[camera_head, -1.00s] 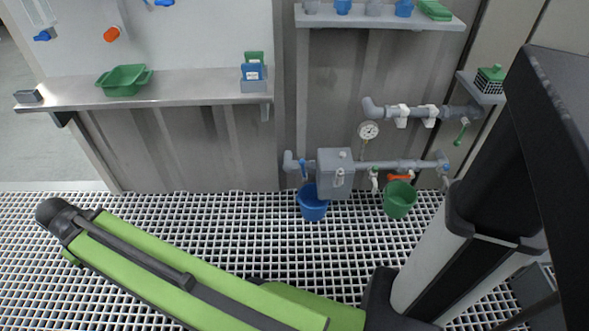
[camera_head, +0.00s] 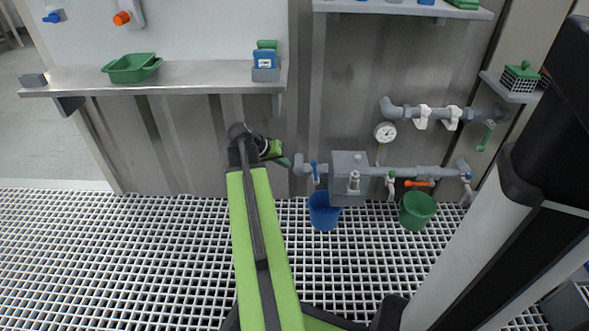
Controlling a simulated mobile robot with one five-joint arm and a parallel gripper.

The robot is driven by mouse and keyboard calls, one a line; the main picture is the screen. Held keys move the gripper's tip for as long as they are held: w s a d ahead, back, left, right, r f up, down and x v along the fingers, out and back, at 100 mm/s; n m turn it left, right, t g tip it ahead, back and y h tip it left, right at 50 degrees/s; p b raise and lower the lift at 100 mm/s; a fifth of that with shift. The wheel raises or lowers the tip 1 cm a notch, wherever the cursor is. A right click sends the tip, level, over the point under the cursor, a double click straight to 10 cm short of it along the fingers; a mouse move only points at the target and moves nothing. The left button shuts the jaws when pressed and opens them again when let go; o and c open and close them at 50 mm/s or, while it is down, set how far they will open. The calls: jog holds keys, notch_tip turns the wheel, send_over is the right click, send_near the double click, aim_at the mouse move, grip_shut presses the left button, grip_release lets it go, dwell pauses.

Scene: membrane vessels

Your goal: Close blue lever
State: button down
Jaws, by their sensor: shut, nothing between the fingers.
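My gripper (camera_head: 285,161) is at the end of my green arm, in front of the wall and a little left of the blue lever. A small gap shows between them. The gripper looks shut and empty, but it is small in this view and partly hidden by the wrist.
An orange lever (camera_head: 418,184) sits on the same pipe. A metal shelf (camera_head: 190,77) juts out above my wrist. The grating floor (camera_head: 130,250) at left is clear.

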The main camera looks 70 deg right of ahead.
aim_at(315, 173)
jog(key=s+d+f+b, duration=0.5)
jog(key=s+d+f, duration=0.1)
dwell(0.3)
jog(key=shift+s, duration=0.1)
